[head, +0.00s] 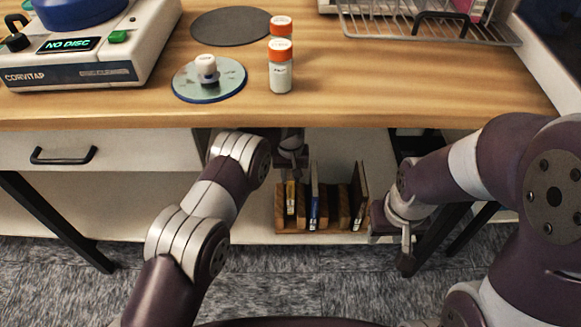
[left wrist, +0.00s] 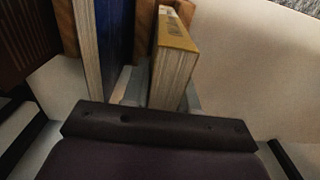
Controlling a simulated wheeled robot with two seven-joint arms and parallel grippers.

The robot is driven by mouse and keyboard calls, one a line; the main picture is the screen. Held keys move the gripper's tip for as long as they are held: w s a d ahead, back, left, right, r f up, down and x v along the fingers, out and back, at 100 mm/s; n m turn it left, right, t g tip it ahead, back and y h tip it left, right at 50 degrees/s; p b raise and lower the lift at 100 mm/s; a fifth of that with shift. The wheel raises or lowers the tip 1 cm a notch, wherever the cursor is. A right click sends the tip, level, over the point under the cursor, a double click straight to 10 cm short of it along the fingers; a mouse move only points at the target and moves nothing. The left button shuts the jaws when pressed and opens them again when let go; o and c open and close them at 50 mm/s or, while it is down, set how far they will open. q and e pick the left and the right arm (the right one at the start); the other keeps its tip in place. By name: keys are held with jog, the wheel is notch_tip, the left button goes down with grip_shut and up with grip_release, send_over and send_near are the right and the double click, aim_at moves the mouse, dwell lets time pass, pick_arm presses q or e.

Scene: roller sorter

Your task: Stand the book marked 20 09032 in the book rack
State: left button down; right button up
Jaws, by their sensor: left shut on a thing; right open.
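The wooden book rack (head: 281,222) stands on the low shelf under the worktop. A book with a yellow spine (head: 291,200) is upright at the rack's left end; its label is too small to read. My left gripper (head: 291,172) reaches under the worktop and is shut on this yellow book (left wrist: 176,38), which shows between the fingers in the left wrist view. A blue book (head: 314,200) stands to its right, and also shows in the left wrist view (left wrist: 113,35). A dark book (head: 360,195) leans at the rack's right end. My right gripper (head: 392,228) is open and empty, right of the rack.
The worktop edge (head: 300,121) overhangs the shelf and rack. On the worktop are a centrifuge-like machine (head: 80,60) reading NO DISC, a round disc (head: 218,85), orange-capped bottles (head: 280,75) and a wire rack (head: 430,30). The shelf left of the book rack is clear.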

pick_arm(q)
notch_tip(320, 180, down, 6)
jog(key=b, duration=0.6)
jog(key=shift+f, duration=0.15)
jog(key=shift+s+f+b, duration=0.1)
jog(key=shift+f+b, duration=0.3)
jog(key=shift+f, duration=0.25)
jog(key=c, duration=0.8)
grip_release()
